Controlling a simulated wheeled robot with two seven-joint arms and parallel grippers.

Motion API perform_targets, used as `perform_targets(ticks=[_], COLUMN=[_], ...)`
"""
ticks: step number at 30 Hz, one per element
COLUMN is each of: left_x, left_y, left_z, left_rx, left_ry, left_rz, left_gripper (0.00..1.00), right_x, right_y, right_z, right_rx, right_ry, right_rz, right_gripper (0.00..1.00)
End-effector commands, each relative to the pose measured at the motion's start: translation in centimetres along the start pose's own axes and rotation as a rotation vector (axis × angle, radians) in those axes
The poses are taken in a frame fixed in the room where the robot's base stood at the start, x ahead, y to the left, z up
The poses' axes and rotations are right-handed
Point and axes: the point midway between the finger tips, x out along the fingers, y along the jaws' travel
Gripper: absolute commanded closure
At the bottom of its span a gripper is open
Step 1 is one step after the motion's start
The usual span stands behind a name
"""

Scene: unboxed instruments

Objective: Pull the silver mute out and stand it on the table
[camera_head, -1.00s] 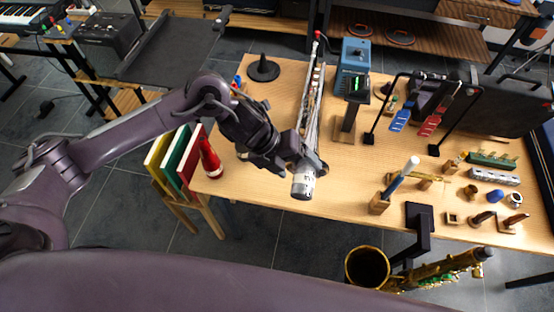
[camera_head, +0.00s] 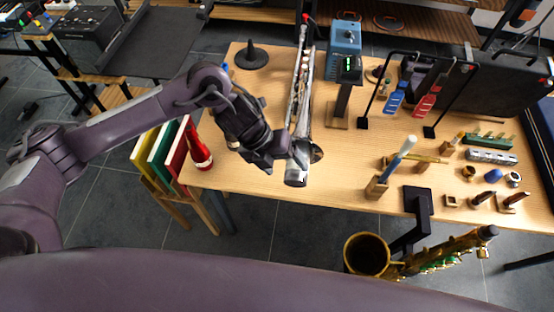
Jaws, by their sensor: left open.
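A long silver instrument (camera_head: 303,75) runs from the back of the table toward its front edge. A silver cylinder (camera_head: 296,173), which looks like the mute, shows at its near end, close to the table's front edge. My left gripper (camera_head: 287,148) is right beside this end, coming from the left. It is open; the fingertips are dark and partly hidden, so contact with the mute cannot be made out. My right gripper is not in view.
A red bottle-like object (camera_head: 198,150) stands at the table's left edge, and a black cone (camera_head: 251,56) behind it. A blue device (camera_head: 343,50) and a wooden stand (camera_head: 341,105) are right of the instrument. A brass bell (camera_head: 367,254) is below the front edge. Bare tabletop (camera_head: 340,165) lies right of the gripper.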

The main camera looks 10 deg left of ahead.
Motion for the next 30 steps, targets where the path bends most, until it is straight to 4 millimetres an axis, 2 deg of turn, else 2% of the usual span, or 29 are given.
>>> perform_targets(ticks=[3, 13, 19, 29, 30], left_x=[1.6, 4.4, 5.1, 5.2, 5.2], left_y=[0.1, 0.1, 0.0, -0.1, -0.1], left_z=[0.0, 0.1, 0.1, 0.1, 0.1], left_rx=[0.0, 0.0, 0.0, 0.0, 0.0], left_ry=[0.0, -0.001, -0.002, -0.001, -0.001], left_rz=[-0.001, -0.002, -0.001, -0.001, -0.001], left_gripper=[0.24, 0.24, 0.24, 0.24, 0.28], right_x=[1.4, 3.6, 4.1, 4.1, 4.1], right_y=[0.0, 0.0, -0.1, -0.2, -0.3], right_z=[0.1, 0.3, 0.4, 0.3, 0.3], right_rx=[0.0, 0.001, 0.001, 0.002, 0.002], right_ry=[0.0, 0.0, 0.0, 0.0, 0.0], right_rz=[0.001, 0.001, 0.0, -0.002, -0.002], right_gripper=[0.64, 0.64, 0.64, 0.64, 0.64])
